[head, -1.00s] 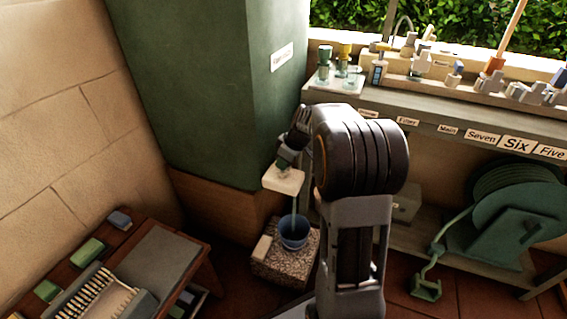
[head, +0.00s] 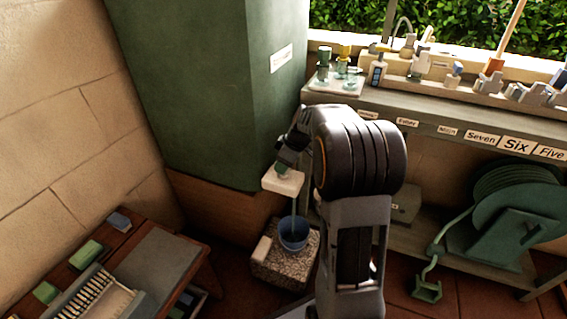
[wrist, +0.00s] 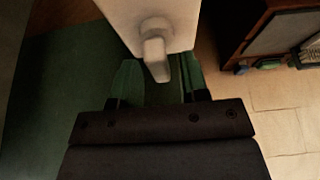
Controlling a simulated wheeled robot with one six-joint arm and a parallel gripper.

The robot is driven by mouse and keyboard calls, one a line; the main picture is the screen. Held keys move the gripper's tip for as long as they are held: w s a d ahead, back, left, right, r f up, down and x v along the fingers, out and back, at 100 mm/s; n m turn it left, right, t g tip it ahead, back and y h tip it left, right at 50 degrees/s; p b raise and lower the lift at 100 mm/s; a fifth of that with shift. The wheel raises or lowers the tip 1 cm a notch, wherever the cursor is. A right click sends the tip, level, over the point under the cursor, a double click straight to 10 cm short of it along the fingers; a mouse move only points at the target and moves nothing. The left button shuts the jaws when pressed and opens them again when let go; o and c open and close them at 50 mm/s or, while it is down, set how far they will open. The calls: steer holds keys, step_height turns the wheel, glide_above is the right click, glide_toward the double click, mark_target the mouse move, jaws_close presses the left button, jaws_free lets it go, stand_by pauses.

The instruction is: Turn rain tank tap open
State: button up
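The large green rain tank (head: 200,90) stands at the upper left in the head view, with a small white label. Below it a cream block (head: 284,183) juts out by my gripper (head: 287,167). In the wrist view a pale tap lever (wrist: 156,58) sticks out from a cream block (wrist: 165,18). My gripper (wrist: 160,88) has its two green fingers either side of the lever, apart, with a gap showing; the gripper is open. A thin pale vertical strand (head: 294,212) runs from the block down towards a blue bucket (head: 294,233); I cannot tell if it is water.
The bucket stands on a speckled stone block (head: 280,272). A wooden table (head: 195,265) with a brush and small blocks is at lower left. A long shelf (head: 430,118) with labels and fittings is at right, a green hose reel (head: 520,215) below it.

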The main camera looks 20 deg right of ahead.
steer(key=shift+r, duration=0.1)
steer(key=p+v, duration=0.5)
steer(key=v, duration=0.8)
steer(key=shift+s+d+r, duration=0.15)
steer(key=shift+r, duration=0.1)
steer(key=s+a+r+m+h+p, duration=0.1)
steer(key=s+a+r+m+p, duration=0.1)
steer(key=s+a+r+p, duration=0.3)
steer(key=s+a+r+m+h+p, duration=0.1)
steer(key=s+a+r+m+p, duration=0.2)
steer(key=r+p, duration=1)
steer(key=s+a+r+m+h+p, duration=0.1)
steer(key=s+a+r+m+p, duration=0.2)
steer(key=s+a+r+p, duration=0.4)
steer(key=shift+s+r+p, duration=1.35)
steer(key=shift+s+p, duration=0.25)
steer(key=shift+p, duration=2)
